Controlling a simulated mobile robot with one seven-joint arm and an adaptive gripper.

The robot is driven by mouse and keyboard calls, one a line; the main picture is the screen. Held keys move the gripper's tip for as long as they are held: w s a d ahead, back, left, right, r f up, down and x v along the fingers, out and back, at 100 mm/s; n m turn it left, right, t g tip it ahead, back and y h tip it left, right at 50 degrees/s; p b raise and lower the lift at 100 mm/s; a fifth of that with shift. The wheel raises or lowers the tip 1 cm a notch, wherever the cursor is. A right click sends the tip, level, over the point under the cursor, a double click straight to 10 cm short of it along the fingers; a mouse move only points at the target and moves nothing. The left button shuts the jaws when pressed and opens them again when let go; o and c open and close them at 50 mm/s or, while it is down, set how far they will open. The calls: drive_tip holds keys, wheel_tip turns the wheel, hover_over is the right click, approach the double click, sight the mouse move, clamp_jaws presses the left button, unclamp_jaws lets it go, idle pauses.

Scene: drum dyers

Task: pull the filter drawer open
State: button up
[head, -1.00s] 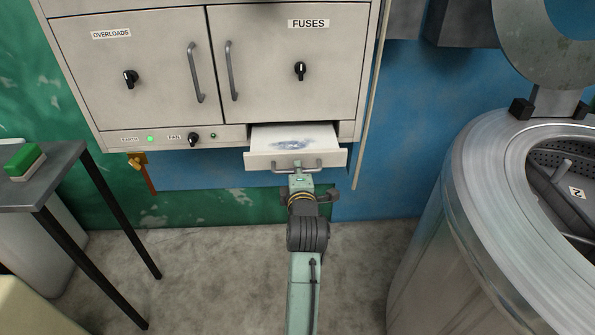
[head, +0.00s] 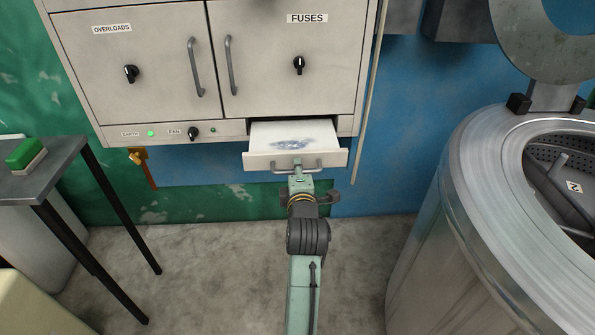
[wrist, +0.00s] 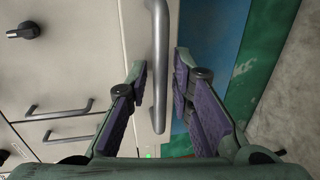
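The filter drawer (head: 262,161) sits low in the grey cabinet, below the FUSES door. It is part-way out, and its pale inside shows a bluish-grey smudge. Its metal bar handle (head: 312,165) runs across the front. My gripper (head: 298,174) is at the middle of this handle. In the wrist view the handle (wrist: 160,60) passes between the two fingers of my gripper (wrist: 162,85), which are drawn in close on either side. The fingertip contact is hard to see.
A grey cabinet (head: 160,75) with two closed doors stands above the drawer. A metal drum (head: 450,225) stands at the right. A dark table (head: 58,160) with a green-topped block (head: 25,155) is at the left. The floor (head: 220,270) around my arm is clear.

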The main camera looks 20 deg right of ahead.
drive_tip(key=shift+o, duration=0.5)
drive_tip(key=v, duration=0.7)
drive_tip(key=shift+s, duration=0.25)
drive_tip(key=shift+a, duration=0.1)
